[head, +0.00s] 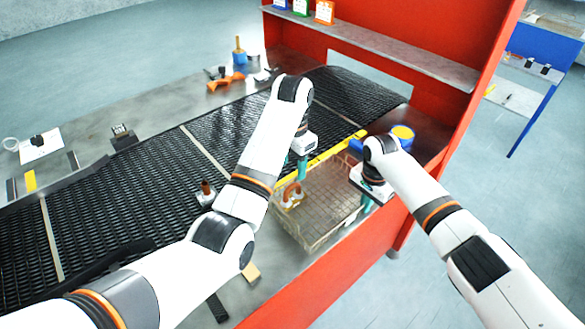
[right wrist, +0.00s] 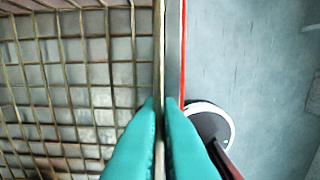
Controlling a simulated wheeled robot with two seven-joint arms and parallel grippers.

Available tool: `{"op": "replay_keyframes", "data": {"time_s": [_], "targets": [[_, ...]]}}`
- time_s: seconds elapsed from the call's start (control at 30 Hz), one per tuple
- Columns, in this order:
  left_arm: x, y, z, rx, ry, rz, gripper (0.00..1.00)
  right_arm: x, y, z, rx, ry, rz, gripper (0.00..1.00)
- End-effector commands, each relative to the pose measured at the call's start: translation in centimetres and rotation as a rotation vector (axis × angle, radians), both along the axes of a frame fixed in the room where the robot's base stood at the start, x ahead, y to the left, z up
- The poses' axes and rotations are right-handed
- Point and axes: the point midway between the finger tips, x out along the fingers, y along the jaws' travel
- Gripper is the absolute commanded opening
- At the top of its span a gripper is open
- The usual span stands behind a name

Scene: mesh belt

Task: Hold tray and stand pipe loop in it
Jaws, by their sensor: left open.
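The wire mesh tray (head: 338,222) sits at the right end of the bench, beside the red frame. My right gripper (head: 367,204) is shut on the tray's right rim; in the right wrist view its teal fingers (right wrist: 160,135) close on either side of the rim. A small copper and whitish loop (head: 291,196), seemingly the pipe loop, is in the left part of the tray and looks upright, though mesh blurs its base. My left gripper (head: 301,168) is open, pointing down just above and slightly right of the loop; its fingertips look apart from it.
A black mesh belt (head: 100,205) runs along the bench, with a yellow strip (head: 335,150) at its end near the tray. A blue and yellow roll (head: 402,136) stands behind my right gripper. Orange parts (head: 226,81) lie at the far side. The right wrist view shows floor beyond the rim.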

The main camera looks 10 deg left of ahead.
Motion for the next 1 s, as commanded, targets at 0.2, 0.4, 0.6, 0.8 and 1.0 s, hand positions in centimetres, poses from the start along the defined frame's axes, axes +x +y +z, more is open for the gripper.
{"op": "replay_keyframes", "data": {"time_s": [0.2, 0.4, 0.6, 0.8, 1.0], "targets": [[0.0, 0.0, 0.0, 0.0, 0.0, 0.0, 0.52, 0.0, 0.0, 0.1, 0.0, -0.001, 0.0, 0.0], [0.0, 0.0, 0.0, 0.0, 0.0, 0.0, 0.52, 0.0, 0.0, 0.1, 0.0, -0.001, 0.0, 0.27], [0.0, 0.0, 0.0, 0.0, 0.0, 0.0, 0.52, 0.0, 0.0, 0.0, 0.0, 0.0, 0.0, 0.3], [0.0, 0.0, 0.0, 0.0, 0.0, 0.0, 0.52, 0.0, 0.0, 0.7, 0.001, -0.001, 0.001, 0.3], [0.0, 0.0, 0.0, 0.0, 0.0, 0.0, 0.52, 0.1, 0.0, 4.3, 0.002, -0.004, 0.001, 0.3]]}}
